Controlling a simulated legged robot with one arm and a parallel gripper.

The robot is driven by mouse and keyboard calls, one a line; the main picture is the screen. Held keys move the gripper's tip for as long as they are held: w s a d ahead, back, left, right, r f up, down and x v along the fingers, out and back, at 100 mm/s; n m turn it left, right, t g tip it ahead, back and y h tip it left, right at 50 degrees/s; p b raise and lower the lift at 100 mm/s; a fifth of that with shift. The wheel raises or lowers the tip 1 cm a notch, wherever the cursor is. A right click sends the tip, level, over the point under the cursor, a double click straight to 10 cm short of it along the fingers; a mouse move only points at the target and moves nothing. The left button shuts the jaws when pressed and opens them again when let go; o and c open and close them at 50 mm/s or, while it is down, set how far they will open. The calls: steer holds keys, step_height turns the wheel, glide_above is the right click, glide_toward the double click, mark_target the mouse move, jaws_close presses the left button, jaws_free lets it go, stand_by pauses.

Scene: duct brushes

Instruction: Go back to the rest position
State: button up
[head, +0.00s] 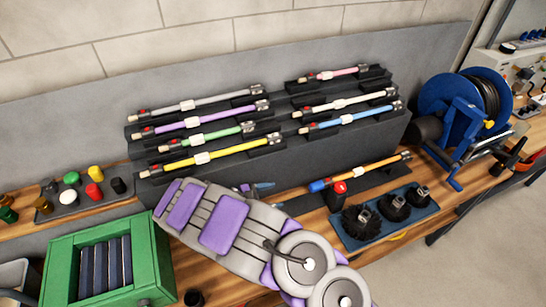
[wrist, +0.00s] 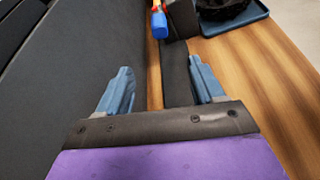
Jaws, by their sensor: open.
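My arm, grey with purple panels, reaches over the wooden bench in the head view. My gripper (wrist: 162,88) shows in the wrist view with two blue fingers spread wide apart and nothing between them. In the head view my gripper (head: 255,187) is mostly hidden behind my arm, low in front of the dark stepped rack (head: 290,160). An orange rod (head: 365,170) with a blue end lies on a dark holder on the bench, to the right of my gripper and apart from it. Its blue end (wrist: 160,26) also shows ahead of the fingers in the wrist view.
Several coloured rods, such as a yellow one (head: 220,153) and a blue one (head: 350,120), lie on the rack. A blue tray (head: 386,232) holds black brushes. A green box (head: 150,262) stands front left, a blue cable reel (head: 440,95) at right. A small tray of caps (head: 60,208) lies left.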

steer(key=s+d+r+m+g+y, duration=0.1)
steer(key=s+d+r+m+g, duration=0.3)
steer(key=d+r, duration=0.4)
steer(key=s+d+r+m+g, duration=0.3)
steer(key=s+d+r+m, duration=0.15)
steer(key=d+r, duration=0.25)
steer(key=s+d+r+m+g+y, duration=0.1)
steer(key=s+d+r+m+y, duration=0.15)
steer(key=s, duration=0.25)
steer(key=s+d+r+m+g+y, duration=0.1)
steer(key=s+r+m+y, duration=0.1)
steer(key=s+r+m, duration=0.3)
steer(key=s+a+m+y, duration=0.1)
steer(key=s+a+y, duration=0.2)
steer(key=s, duration=0.6)
steer(key=s+a+m+t+y, duration=0.1)
steer(key=s+a+y, duration=0.3)
steer(key=s, duration=0.5)
steer(key=shift+s+a+m+t, duration=0.25)
steer(key=shift+m+t, duration=0.05)
steer(key=shift+m, duration=0.5)
steer(key=shift+d+y, duration=0.1)
steer(key=shift+y, duration=0.15)
